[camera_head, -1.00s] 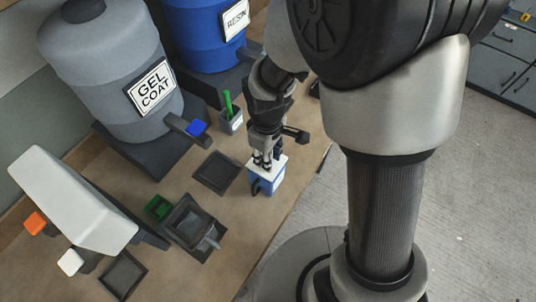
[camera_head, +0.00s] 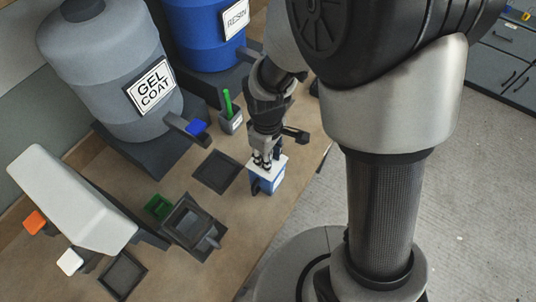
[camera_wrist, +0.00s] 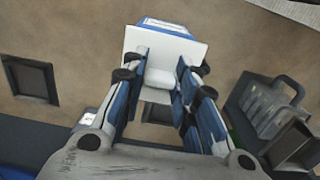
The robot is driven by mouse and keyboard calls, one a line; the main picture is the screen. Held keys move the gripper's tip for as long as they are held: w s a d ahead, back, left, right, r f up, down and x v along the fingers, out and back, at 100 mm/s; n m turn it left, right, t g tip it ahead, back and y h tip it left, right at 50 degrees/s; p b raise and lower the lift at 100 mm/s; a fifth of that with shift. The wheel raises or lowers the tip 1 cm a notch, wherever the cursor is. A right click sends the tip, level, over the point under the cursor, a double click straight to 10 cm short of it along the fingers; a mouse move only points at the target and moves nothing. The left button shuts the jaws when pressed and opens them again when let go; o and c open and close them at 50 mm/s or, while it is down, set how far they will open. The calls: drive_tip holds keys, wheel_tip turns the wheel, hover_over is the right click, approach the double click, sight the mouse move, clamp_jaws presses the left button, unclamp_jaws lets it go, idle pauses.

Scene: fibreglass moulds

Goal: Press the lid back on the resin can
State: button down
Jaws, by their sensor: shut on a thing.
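The resin can (camera_head: 267,183) is a small blue box-shaped can with a handle, upright near the bench's right edge. A flat white lid (camera_head: 278,162) is at its top; in the wrist view the lid (camera_wrist: 190,50) covers most of the can (camera_wrist: 168,27). My gripper (camera_head: 264,163) points down from above. Its fingers are shut on the white raised grip of the lid, which shows between the fingertips (camera_wrist: 162,78) in the wrist view. Whether the lid sits fully down on the rim I cannot tell.
A dark square tray (camera_head: 216,158) lies left of the can. A cup with a green stick (camera_head: 231,122) stands behind it. The grey gel coat tank (camera_head: 105,75) and blue resin drum (camera_head: 205,35) stand at the back. A dark box (camera_head: 190,222) stands front left.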

drive_tip(key=c, duration=1.2)
unclamp_jaws()
drive_tip(key=shift+o, duration=0.4)
drive_tip(key=o, duration=0.4)
drive_tip(key=shift+r, duration=0.15)
drive_tip(key=shift+r+p, duration=2.85)
drive_tip(key=shift+r, duration=0.55)
clamp_jaws()
